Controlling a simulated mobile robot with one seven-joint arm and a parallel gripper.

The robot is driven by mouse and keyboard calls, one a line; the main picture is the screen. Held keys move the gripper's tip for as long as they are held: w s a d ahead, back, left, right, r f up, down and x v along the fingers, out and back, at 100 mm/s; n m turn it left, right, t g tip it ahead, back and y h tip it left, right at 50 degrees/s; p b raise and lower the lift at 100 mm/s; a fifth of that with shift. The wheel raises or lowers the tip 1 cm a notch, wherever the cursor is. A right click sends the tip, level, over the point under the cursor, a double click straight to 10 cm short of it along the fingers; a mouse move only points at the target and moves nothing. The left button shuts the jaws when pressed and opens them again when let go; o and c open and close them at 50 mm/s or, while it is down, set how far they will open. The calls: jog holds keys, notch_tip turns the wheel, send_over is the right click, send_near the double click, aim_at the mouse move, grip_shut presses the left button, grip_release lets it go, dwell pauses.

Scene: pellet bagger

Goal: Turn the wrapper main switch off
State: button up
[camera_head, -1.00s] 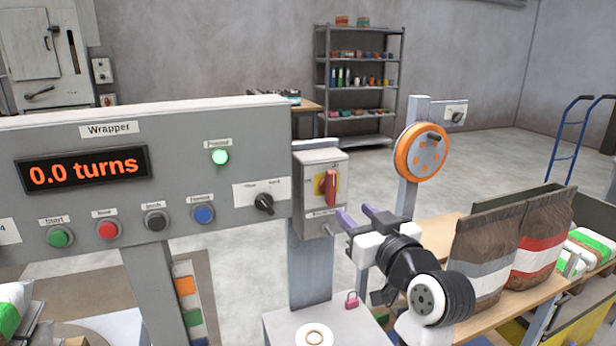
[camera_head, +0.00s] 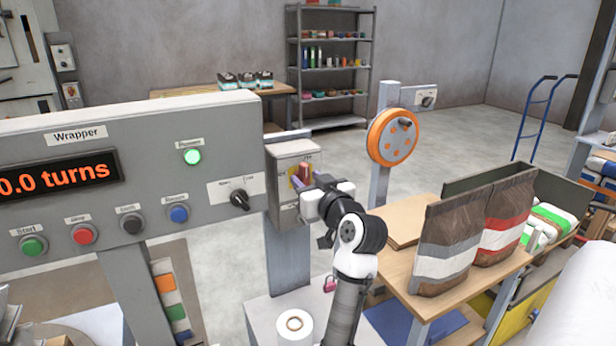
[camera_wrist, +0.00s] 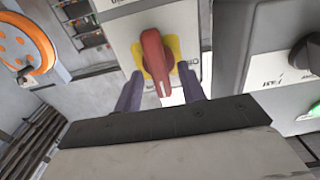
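The wrapper main switch is a red rotary handle (camera_wrist: 157,62) on a yellow plate (camera_wrist: 172,45), on the front of a grey box (camera_head: 284,155) beside the wrapper panel. In the head view my gripper (camera_head: 304,178) is right at the box front and partly covers the handle. In the wrist view my gripper (camera_wrist: 160,92) is open, its two purple fingers on either side of the handle's lower end. Gaps show between the fingers and the handle, so it is not clamped. The box's lettering is too small to read surely.
The wrapper panel (camera_head: 130,120) stands just left, with a display reading 0.0 turns, a lit green lamp (camera_head: 192,157), buttons and a black selector (camera_head: 239,199). An orange wheel (camera_head: 392,138) on a post and a table with bags (camera_head: 445,240) stand right.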

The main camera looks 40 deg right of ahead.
jog(key=shift+w, duration=0.15)
jog(key=c, duration=0.6)
